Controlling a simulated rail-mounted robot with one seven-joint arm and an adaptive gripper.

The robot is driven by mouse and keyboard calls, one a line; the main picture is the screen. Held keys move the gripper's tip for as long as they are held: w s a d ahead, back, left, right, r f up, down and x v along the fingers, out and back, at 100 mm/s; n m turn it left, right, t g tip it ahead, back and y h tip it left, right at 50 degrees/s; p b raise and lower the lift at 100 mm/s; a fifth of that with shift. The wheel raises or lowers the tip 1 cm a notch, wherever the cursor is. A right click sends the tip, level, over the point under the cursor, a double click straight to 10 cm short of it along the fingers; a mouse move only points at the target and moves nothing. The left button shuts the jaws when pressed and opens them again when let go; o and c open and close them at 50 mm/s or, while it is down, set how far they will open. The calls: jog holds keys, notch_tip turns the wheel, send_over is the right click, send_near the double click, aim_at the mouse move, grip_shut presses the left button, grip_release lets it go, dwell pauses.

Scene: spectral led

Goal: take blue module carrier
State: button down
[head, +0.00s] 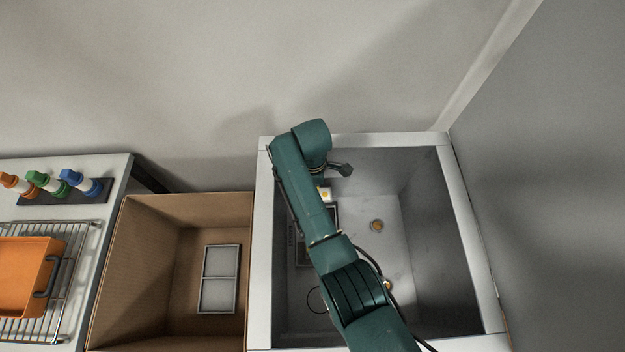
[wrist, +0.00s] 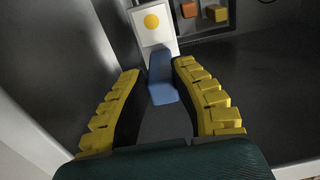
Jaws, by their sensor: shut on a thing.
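The blue module carrier (wrist: 162,80) is a blue block between my gripper's yellow ribbed fingers in the wrist view. My gripper (wrist: 160,70) is shut on it. A white plate with a yellow disc (wrist: 151,22) shows at the block's far end; I cannot tell whether they are joined. In the head view the white plate (head: 325,194) shows beside my green arm, inside the grey bin. My arm reaches over the bin and hides the blue carrier and most of the gripper there.
The grey bin (head: 447,139) has high walls and a round brass piece (head: 376,226) on its floor. A dark tray with orange (wrist: 189,9) and yellow (wrist: 217,13) blocks lies nearby. Left stand a cardboard box (head: 215,210), an orange crate (head: 25,275) and coloured knobs (head: 45,182).

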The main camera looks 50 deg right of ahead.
notch_tip(320, 180, up, 13)
jog(key=p, duration=1.3)
notch_tip(320, 180, up, 3)
jog(key=p, duration=0.2)
jog(key=shift+f+p, duration=0.15)
jog(key=shift+p, duration=0.15)
